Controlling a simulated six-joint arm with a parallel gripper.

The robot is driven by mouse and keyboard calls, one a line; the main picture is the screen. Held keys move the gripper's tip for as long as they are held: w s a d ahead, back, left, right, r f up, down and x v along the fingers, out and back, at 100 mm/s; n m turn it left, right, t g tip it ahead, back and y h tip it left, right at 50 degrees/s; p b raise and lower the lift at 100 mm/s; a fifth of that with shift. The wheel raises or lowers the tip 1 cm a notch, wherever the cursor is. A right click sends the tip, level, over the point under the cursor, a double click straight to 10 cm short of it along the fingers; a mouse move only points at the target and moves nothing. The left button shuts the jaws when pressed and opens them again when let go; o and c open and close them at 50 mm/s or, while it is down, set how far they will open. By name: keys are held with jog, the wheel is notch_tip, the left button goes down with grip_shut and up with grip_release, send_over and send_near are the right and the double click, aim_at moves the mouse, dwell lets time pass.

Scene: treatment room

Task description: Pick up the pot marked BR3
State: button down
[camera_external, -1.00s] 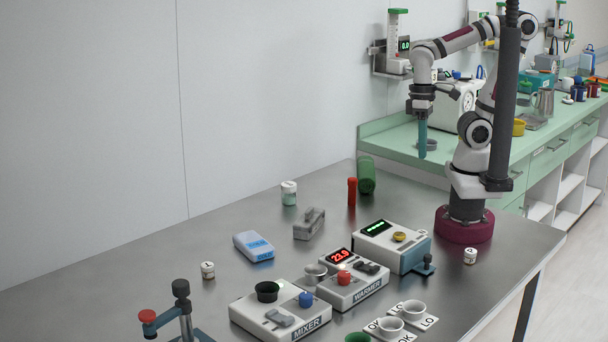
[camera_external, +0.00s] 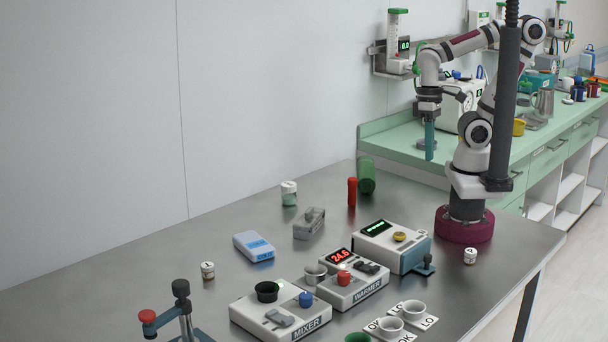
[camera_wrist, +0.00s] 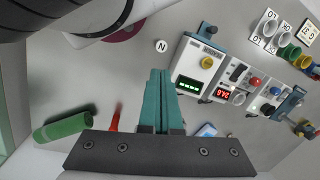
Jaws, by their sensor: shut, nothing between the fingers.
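The fingers also show in the wrist view (camera_wrist: 160,75). I cannot read BR3 on any pot. A small white pot (camera_external: 208,270) at the left has a mark on its lid that looks like 1. Another small white pot (camera_external: 470,257) stands near my base at the right; its lid reads N in the wrist view (camera_wrist: 162,46). A larger white-lidded jar (camera_external: 289,194) with greenish contents stands near the wall, its label unreadable. My gripper is apart from all of them.
A red tube (camera_external: 352,191) and a green cylinder (camera_external: 366,175) stand at the back. A grey device (camera_external: 309,224), blue box (camera_external: 254,246), mixer (camera_external: 281,314), warmer (camera_external: 352,286) and green-display box (camera_external: 393,245) fill the middle. Two cups (camera_external: 414,310) sit on cards in front.

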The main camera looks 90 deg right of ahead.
aim_at(286, 188)
dwell(0.3)
jog(key=shift+c, duration=0.6)
grip_release()
jog(key=w+d+f+n+g+h, duration=0.1)
jog(key=w+d+f+n+h, duration=0.1)
jog(key=w+d+n+h, duration=0.55)
jog(key=w+d+f+n+g+h, duration=0.1)
jog(key=w+d+f+n+h, duration=0.2)
jog(key=w+d+n, duration=0.5)
jog(key=w+a+f+n+t+h, duration=0.25)
jog(key=w+f+n, duration=0.25)
jog(key=w, duration=0.3)
jog(key=w+a+f+n+t+h, duration=0.2)
jog(key=w+f+n+t, duration=0.1)
jog(key=w+f+n, duration=0.4)
jog(key=shift+m, duration=0.35)
jog(key=x, duration=0.5)
jog(key=w+r+x, duration=0.1)
jog(key=x, duration=0.4)
jog(key=w+x, duration=0.1)
jog(key=x, duration=0.4)
jog(key=shift+w+d+r, duration=0.15)
jog(key=shift+d+r, duration=0.05)
